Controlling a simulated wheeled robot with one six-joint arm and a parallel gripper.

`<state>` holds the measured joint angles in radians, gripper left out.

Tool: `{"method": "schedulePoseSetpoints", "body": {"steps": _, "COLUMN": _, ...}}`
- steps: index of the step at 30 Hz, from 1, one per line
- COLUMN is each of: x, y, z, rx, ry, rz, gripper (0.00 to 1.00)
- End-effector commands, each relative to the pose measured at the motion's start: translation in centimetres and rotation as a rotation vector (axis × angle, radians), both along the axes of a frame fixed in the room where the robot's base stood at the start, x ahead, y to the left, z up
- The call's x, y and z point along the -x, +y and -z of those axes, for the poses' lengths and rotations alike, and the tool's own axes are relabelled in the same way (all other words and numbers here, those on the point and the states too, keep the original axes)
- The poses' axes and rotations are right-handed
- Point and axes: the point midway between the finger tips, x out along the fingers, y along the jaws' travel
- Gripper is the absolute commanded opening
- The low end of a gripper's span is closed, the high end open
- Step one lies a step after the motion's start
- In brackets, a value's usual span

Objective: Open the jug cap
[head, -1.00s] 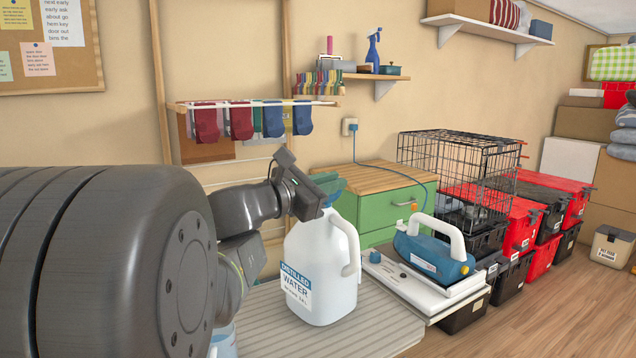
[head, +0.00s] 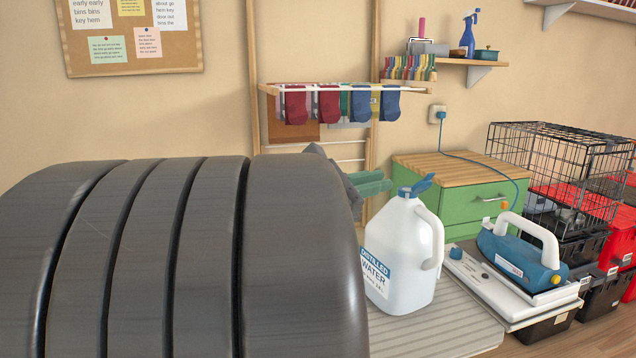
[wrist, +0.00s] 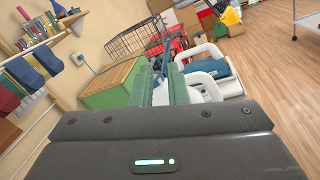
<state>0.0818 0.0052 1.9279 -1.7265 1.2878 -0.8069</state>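The white water jug (head: 402,255) stands upright on the ribbed grey surface, label facing front and handle to the right. Its blue cap (head: 421,184) is on the neck, with a flap that slants upward to the right. My gripper (head: 388,183) is just left of the cap, its green fingers pointing right and apart from it. In the wrist view, the two green fingers (wrist: 162,84) have a gap between them with a bit of blue in it, perhaps the cap. The fingers look open and empty. Most of the jug is hidden there behind the gripper body.
A blue and white iron (head: 520,250) sits on a white board right of the jug. A green cabinet (head: 460,200) stands behind, and a wire crate (head: 560,165) tops stacked totes at right. Socks hang on a rack (head: 340,88) behind my arm.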

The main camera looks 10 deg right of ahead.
Motion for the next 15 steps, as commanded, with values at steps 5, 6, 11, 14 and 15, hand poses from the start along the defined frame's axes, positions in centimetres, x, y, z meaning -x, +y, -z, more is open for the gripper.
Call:
{"method": "schedulePoseSetpoints", "body": {"steps": 5, "x": 0.4, "y": 2.0, "z": 0.1, "rx": -0.001, "ry": 0.0, "rz": -0.004, "gripper": 0.14}}
{"method": "schedulePoseSetpoints", "body": {"steps": 6, "x": 0.5, "y": 2.3, "z": 0.1, "rx": 0.0, "ry": 0.0, "rz": -0.002, "gripper": 0.14}}
{"method": "schedulePoseSetpoints", "body": {"steps": 11, "x": 0.7, "y": 3.0, "z": 0.1, "rx": -0.001, "ry": 0.0, "rz": 0.0, "gripper": 0.14}}
{"method": "schedulePoseSetpoints", "body": {"steps": 14, "x": 0.8, "y": 3.1, "z": 0.2, "rx": -0.001, "ry": 0.0, "rz": 0.001, "gripper": 0.14}}
{"method": "schedulePoseSetpoints", "body": {"steps": 15, "x": 0.8, "y": 3.1, "z": 0.2, "rx": -0.001, "ry": 0.0, "rz": 0.001, "gripper": 0.14}}
